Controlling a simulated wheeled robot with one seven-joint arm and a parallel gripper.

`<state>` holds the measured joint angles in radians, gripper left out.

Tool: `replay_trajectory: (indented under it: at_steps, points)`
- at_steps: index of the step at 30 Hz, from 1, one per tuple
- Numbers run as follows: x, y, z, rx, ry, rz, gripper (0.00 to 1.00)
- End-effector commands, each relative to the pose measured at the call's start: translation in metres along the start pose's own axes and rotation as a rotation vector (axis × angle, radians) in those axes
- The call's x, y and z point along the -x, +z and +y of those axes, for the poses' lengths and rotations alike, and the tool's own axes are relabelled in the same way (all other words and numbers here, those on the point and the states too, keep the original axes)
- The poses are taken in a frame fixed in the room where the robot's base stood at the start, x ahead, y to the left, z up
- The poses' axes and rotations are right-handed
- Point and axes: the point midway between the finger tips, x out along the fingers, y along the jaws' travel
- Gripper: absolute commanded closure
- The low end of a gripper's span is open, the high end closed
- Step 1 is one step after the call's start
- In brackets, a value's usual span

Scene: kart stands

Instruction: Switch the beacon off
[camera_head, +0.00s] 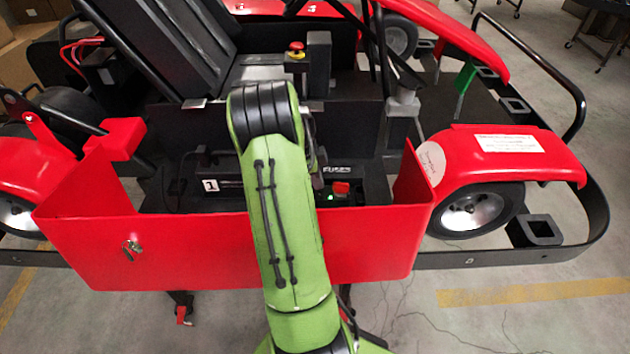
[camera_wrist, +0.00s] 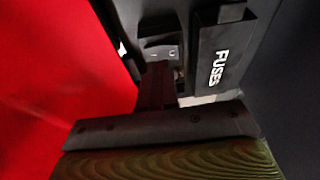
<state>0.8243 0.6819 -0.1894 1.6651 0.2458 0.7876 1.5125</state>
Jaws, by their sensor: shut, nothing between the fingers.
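My gripper (camera_wrist: 157,72) is shut and empty in the wrist view. Its fingertips are in front of a small dark switch plate (camera_wrist: 162,52) with a light mark, beside the black fuse box (camera_wrist: 218,58) lettered FUSES. The fingers cover the lower part of the plate, and I cannot tell whether they touch it or which way the switch is set. In the head view my green arm hides the gripper and this plate; part of the FUSES lettering (camera_head: 337,169) shows just right of the arm. I cannot make out a beacon in either view.
A red side panel (camera_head: 365,245) of the kart stands in front of the recess. A red switch (camera_head: 341,187) with a green light (camera_head: 330,196) sits right of my arm. A red stop button (camera_head: 296,47) on a yellow base is further back. Bare floor lies in front.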

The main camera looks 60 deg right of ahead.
Motion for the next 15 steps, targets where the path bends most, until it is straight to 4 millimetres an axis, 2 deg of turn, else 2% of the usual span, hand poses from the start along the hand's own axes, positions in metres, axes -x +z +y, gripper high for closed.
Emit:
replay_trajectory:
  at_steps: [1, 9, 15]
  points:
    - [0.019, -0.007, -0.001, 0.001, -0.004, -0.001, 1.00]
    - [0.083, -0.008, -0.004, 0.004, -0.008, -0.001, 1.00]
    - [0.114, -0.008, -0.006, 0.005, -0.006, -0.001, 1.00]
